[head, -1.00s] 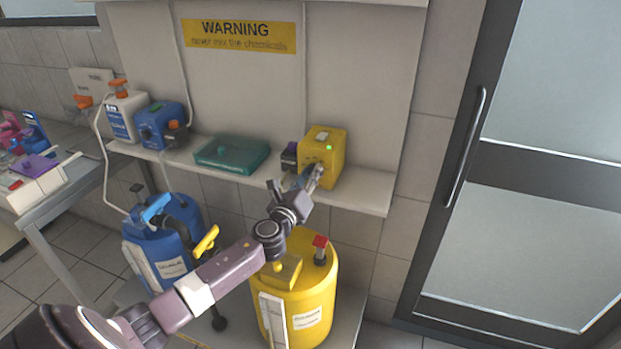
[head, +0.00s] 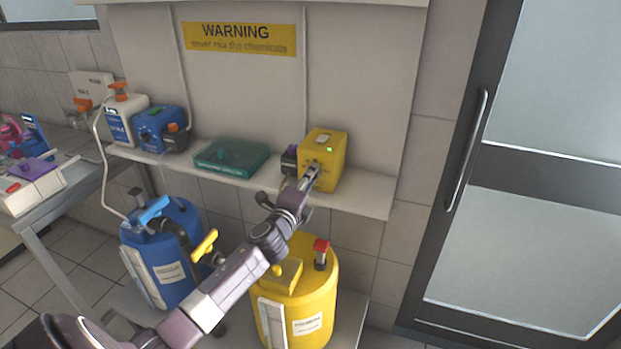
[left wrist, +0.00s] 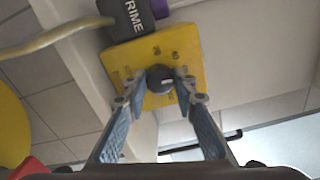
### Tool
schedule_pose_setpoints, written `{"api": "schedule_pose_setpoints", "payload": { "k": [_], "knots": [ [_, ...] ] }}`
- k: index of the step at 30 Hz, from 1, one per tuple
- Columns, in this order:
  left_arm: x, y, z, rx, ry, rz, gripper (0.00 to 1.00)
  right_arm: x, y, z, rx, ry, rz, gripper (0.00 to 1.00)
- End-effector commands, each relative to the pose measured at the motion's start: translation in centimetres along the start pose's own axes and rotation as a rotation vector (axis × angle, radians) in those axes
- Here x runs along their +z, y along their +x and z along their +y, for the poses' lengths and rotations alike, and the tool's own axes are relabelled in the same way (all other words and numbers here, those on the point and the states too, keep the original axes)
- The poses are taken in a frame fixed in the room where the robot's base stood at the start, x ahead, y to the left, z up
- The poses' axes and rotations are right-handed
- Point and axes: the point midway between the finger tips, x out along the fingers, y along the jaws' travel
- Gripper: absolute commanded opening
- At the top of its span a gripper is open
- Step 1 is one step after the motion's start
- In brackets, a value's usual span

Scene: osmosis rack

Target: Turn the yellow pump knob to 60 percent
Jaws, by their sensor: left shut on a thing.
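The yellow pump (head: 329,158) stands on the shelf, with a small green light on its upper front. Its dark round knob (left wrist: 160,79) shows in the left wrist view, on the yellow face (left wrist: 188,62) with dark marks around it. My left gripper (head: 312,170) is at the pump's front face. In the left wrist view my left gripper (left wrist: 159,86) has one fingertip on each side of the knob and is shut on it. In the head view the gripper hides the knob. The knob's exact setting is too small to read. My right gripper is in neither view.
A dark PRIME part (left wrist: 135,18) adjoins the pump. On the shelf (head: 360,196) stand a green tray (head: 231,158) and a blue pump (head: 160,128). Below are a yellow drum (head: 318,290) with a red-capped fitting and a blue drum (head: 170,250). A door is at the right.

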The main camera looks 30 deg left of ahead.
Motion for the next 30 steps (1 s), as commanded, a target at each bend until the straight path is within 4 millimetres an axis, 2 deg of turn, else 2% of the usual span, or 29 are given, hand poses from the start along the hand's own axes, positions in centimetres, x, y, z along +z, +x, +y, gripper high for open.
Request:
{"api": "schedule_pose_setpoints", "payload": {
  "k": [18,19,21,24,30],
  "knots": [
    [0.07,0.02,-0.05,-0.001,-0.043,-0.001,0.01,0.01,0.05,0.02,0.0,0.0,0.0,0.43],
    [0.07,0.02,-0.05,-0.001,-0.043,-0.001,0.26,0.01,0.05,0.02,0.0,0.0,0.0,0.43],
    [0.07,0.02,-0.04,-0.001,-0.043,-0.001,0.34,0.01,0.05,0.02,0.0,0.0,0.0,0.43],
    [0.05,0.02,-0.03,0.0,-0.043,-0.001,0.43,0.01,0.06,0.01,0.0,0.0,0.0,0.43],
    [0.03,0.01,-0.01,0.0,-0.043,-0.001,0.43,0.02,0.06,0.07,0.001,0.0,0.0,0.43]
  ]
}}
